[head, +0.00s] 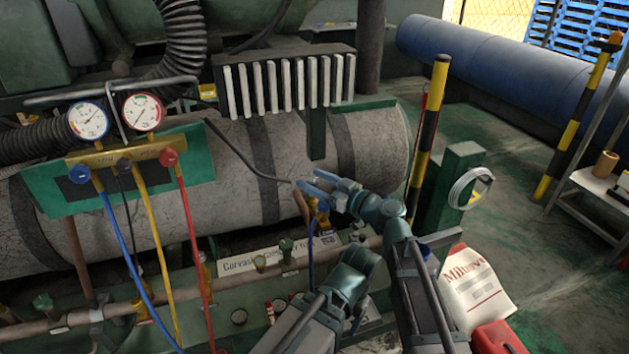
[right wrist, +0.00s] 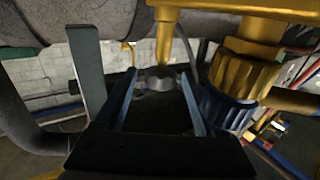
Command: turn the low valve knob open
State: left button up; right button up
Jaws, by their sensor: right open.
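The gauge manifold has a blue knob (head: 80,174) on its left, a red knob (head: 168,157) on its right and a dark knob (head: 123,165) between. The blue knob looks like the low valve knob; its open or shut position cannot be told. My right gripper (head: 307,187) is well to the right of the manifold, beside the pipe fitting with the blue hose. In the right wrist view, my open fingers (right wrist: 162,103) stand either side of a grey round part (right wrist: 160,79) below a brass stem (right wrist: 166,40). Contact cannot be told. My left gripper is out of view.
Blue (head: 125,253), yellow (head: 158,262) and red (head: 195,260) hoses hang from the manifold. A large grey tank (head: 245,165) lies behind. A brass and blue coupling (right wrist: 225,105) sits close right of my fingers. A striped post (head: 428,135) stands right of the tank.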

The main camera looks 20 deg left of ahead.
grip_shut()
dwell(0.4)
jog(key=shift+w+g, duration=0.1)
jog(key=shift+g, duration=0.2)
jog(key=n+g, duration=0.1)
jog(key=n+g+y, duration=0.1)
jog(key=g, duration=0.1)
jog(key=n+g, duration=0.1)
jog(key=g, duration=0.1)
jog(key=shift+w+n+y, duration=0.3)
jog(key=shift+n, duration=0.1)
jog(key=n+g, duration=0.3)
jog(key=g, duration=0.1)
jog(key=shift+g, duration=0.4)
jog(key=shift+s+n+g+h, duration=0.15)
jog(key=shift+n+g+h, duration=0.35)
jog(key=shift+n+g, duration=0.75)
jog(key=shift+s+g, duration=0.1)
jog(key=shift+g, duration=0.45)
